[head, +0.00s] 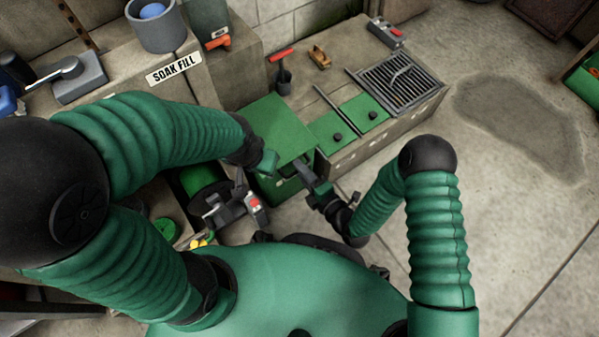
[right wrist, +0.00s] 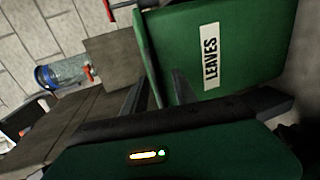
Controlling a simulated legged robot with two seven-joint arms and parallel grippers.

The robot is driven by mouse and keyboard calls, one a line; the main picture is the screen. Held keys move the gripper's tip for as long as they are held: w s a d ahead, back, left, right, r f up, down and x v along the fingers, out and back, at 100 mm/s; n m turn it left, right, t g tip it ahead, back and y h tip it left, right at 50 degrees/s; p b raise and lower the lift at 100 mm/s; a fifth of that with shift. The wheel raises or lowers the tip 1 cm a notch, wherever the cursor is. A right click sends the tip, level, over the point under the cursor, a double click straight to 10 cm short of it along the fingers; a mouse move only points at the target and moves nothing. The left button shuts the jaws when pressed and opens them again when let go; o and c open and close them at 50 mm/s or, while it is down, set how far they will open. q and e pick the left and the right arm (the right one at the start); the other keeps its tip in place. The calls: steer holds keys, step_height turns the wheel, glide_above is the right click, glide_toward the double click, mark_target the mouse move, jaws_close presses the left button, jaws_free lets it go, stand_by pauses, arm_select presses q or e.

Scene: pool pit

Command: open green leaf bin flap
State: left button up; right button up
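The green leaf bin is below the counter in the head view, with a flat green top panel (head: 276,128) and a partly hidden front. In the right wrist view a green panel (right wrist: 220,45) carries a white LEAVES label (right wrist: 210,57); I cannot tell whether it is the flap or the bin's front. My right gripper (head: 308,172) is at the bin's front right edge.
A SOAK FILL ledge (head: 174,68) is at left with a grey cup (head: 157,28). The floor (head: 500,210) at right is clear.

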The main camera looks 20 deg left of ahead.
steer(key=shift+w+a, duration=0.3)
steer(key=shift+a, duration=0.15)
jaws_close()
steer(key=shift+f, duration=0.1)
steer(key=shift+s+d+f, duration=0.1)
stand_by(0.9)
